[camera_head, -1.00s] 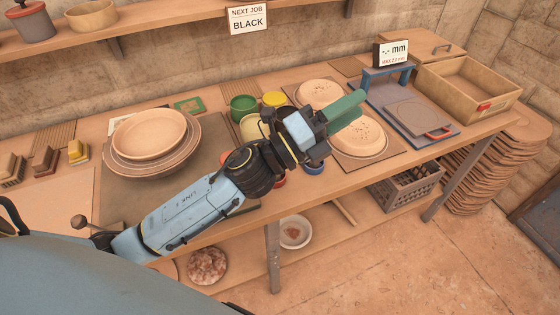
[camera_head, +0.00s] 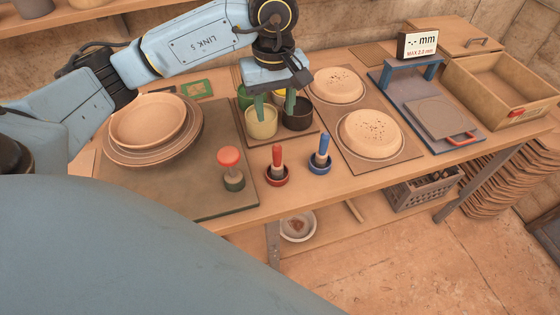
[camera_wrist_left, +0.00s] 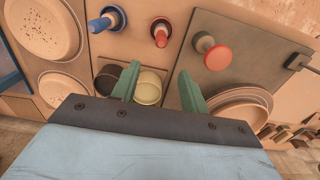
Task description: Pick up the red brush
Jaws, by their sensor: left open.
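A red brush (camera_head: 276,165) stands upright in a small dark red dish near the table's front edge; in the left wrist view the red brush (camera_wrist_left: 160,32) shows above the gap between the fingers. Beside it stands a blue brush (camera_head: 320,153) in a blue dish. My left gripper (camera_head: 275,103) is open and empty, pointing down over the pots behind the brushes. In the left wrist view its green fingers (camera_wrist_left: 159,86) are spread, with a cream pot (camera_wrist_left: 148,90) showing between them. My right gripper is not in view.
A red-knobbed tool (camera_head: 230,160) with a green base stands on the mat, left of the red brush. A dark pot (camera_head: 298,118) and a cream pot (camera_head: 261,122) stand under the gripper. Stacked plates (camera_head: 147,122) are left, speckled discs (camera_head: 370,134) right.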

